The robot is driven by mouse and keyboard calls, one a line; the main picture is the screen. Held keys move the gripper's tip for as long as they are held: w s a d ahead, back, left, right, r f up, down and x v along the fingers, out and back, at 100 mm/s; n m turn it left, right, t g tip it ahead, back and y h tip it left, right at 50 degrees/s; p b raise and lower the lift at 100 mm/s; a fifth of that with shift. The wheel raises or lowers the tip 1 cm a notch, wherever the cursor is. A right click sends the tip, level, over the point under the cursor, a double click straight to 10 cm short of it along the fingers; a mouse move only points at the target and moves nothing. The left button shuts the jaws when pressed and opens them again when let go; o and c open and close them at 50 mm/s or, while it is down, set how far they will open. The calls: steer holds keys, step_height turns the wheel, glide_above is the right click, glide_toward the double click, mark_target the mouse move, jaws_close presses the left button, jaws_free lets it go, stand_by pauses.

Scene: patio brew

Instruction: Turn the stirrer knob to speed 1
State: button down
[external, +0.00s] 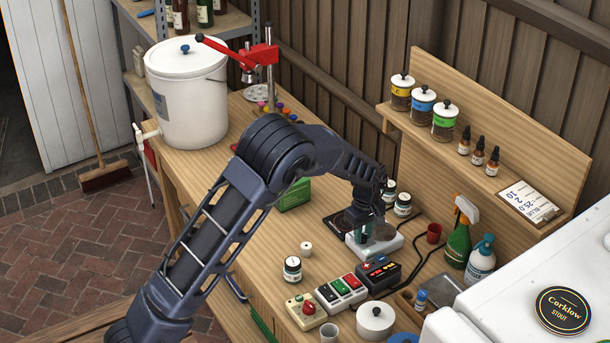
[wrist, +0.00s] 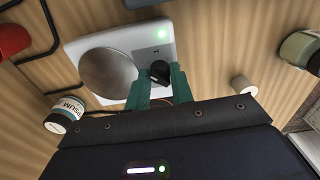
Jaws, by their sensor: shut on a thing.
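The stirrer (wrist: 82,45) is a white box with a round grey plate (wrist: 108,72) and a lit green light. Its black knob (wrist: 160,72) sits on the panel beside the plate. My gripper (wrist: 160,86) has its two green fingers on either side of the knob, shut on it. The speed marks around the knob are too small to read. In the external view the stirrer (external: 386,243) stands on the bench below my gripper (external: 364,232), and my wrist hides the knob.
A small white cylinder (wrist: 241,86) and a labelled jar (wrist: 66,112) stand close to the stirrer. A red cup (external: 433,233) and a black-and-red device (external: 380,272) are nearby. A black cable runs along the bench.

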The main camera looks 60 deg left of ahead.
steer(key=m, duration=0.4)
steer(key=shift+m, duration=0.3)
steer(key=m, duration=0.4)
stand_by(0.3)
steer(key=c, duration=1.2)
jaws_free()
step_height(320, 180, up, 11)
steer(key=shift+f, duration=0.1)
